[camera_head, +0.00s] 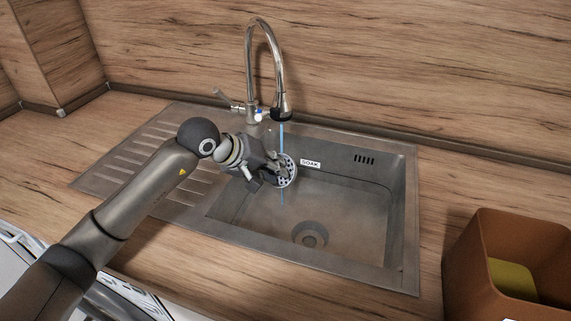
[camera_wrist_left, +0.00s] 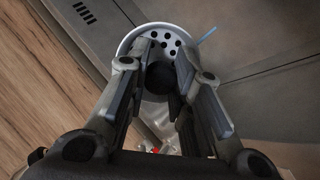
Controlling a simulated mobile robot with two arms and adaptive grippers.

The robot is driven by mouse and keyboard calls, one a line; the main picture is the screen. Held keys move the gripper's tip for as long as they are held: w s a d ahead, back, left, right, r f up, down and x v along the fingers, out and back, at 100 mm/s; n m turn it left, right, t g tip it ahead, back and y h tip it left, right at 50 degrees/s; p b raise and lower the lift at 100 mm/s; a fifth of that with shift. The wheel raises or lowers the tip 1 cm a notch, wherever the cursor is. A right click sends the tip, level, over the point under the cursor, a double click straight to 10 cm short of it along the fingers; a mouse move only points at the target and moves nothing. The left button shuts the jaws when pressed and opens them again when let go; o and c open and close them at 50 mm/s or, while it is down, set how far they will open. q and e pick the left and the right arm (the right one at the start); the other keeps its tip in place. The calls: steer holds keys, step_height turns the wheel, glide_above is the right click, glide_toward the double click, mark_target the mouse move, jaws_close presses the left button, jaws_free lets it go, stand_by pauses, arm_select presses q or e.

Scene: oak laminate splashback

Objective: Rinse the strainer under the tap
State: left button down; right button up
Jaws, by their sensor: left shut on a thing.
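The strainer (camera_head: 287,176) is a small round metal disc with dark holes. My left gripper (camera_head: 274,171) is shut on it and holds it tilted over the sink basin, below the tap (camera_head: 280,112). A thin blue stream of water (camera_head: 281,140) falls from the spout and meets the strainer, with a short length showing below it. In the left wrist view the strainer (camera_wrist_left: 172,38) sits between the fingertips (camera_wrist_left: 160,75) around a dark central knob, and the blue stream (camera_wrist_left: 208,34) is at its edge. My right gripper is not in view.
The steel sink (camera_head: 345,215) has a drain (camera_head: 310,234) in its floor and a SOAK label (camera_head: 310,164) on its back wall. A ribbed drainboard (camera_head: 140,165) lies left. A brown bin (camera_head: 480,262) with a yellow-green thing (camera_head: 512,277) inside stands right. The tap lever (camera_head: 224,98) points left.

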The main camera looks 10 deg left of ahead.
arm_select(q)
steer(key=shift+s+a+b, duration=0.4)
steer(key=shift+s+a, duration=0.4)
steer(key=shift+s, duration=0.3)
steer(key=shift+s+a+b, duration=0.4)
steer(key=shift+s+a, duration=0.4)
steer(key=shift+s, duration=0.25)
steer(key=v, duration=0.6)
steer(key=shift+s, duration=0.5)
